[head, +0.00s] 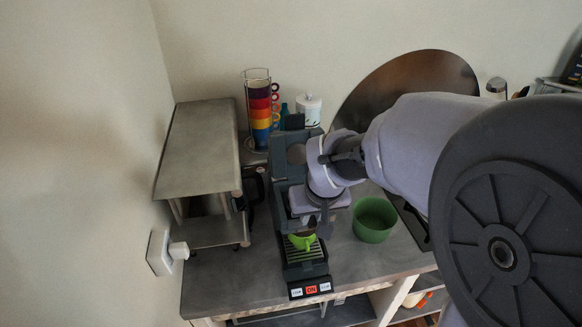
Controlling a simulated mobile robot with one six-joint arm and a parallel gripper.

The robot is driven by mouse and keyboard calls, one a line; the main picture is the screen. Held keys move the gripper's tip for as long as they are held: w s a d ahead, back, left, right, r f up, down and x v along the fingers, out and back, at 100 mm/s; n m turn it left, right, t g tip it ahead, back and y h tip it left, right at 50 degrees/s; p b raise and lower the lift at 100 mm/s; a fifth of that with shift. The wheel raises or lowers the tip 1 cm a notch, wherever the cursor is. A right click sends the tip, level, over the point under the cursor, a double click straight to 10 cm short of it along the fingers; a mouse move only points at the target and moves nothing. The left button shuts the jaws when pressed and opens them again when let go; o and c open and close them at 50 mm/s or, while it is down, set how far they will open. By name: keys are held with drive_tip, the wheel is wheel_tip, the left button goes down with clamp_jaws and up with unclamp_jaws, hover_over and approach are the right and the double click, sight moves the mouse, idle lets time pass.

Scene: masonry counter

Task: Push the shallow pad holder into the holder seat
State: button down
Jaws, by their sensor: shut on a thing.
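The dark grey coffee machine (282,171) stands on the counter in the middle of the head view. My gripper (321,226) is at the front of the machine, above its drip tray, and is shut. The shallow pad holder is mostly hidden by my gripper and wrist; only dark parts show there, and I cannot make out its outline. The holder seat is also hidden behind my wrist, so I cannot tell how far the holder is into it.
A green cup (302,241) is on the drip tray (304,254), just below my gripper. A green bowl (373,225) stands close on the right. A shelf (198,150) and stacked coloured cups (260,115) are to the left and behind. The front left counter is clear.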

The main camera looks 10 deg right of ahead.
drive_tip(key=shift+f+b, duration=0.3)
drive_tip(key=shift+f, duration=0.1)
drive_tip(key=c, duration=1.2)
unclamp_jaws()
drive_tip(key=p+v, duration=0.4)
drive_tip(key=v, duration=1.3)
drive_tip(key=shift+r+p, duration=0.2)
drive_tip(key=shift+p, duration=0.2)
drive_tip(key=shift+s, duration=0.1)
drive_tip(key=s+a+f+m+y+b, duration=0.1)
drive_tip(key=s+a+f+m+b, duration=0.1)
drive_tip(key=s+f+b, duration=0.4)
drive_tip(key=s+a+f+m+t+y+b, duration=0.1)
drive_tip(key=s+a+f+m+b, duration=0.1)
drive_tip(key=s+f+b, duration=0.4)
drive_tip(key=shift+s+f+t+b, duration=0.35)
drive_tip(key=shift+f+b, duration=1.75)
drive_tip(key=shift+f, duration=1.05)
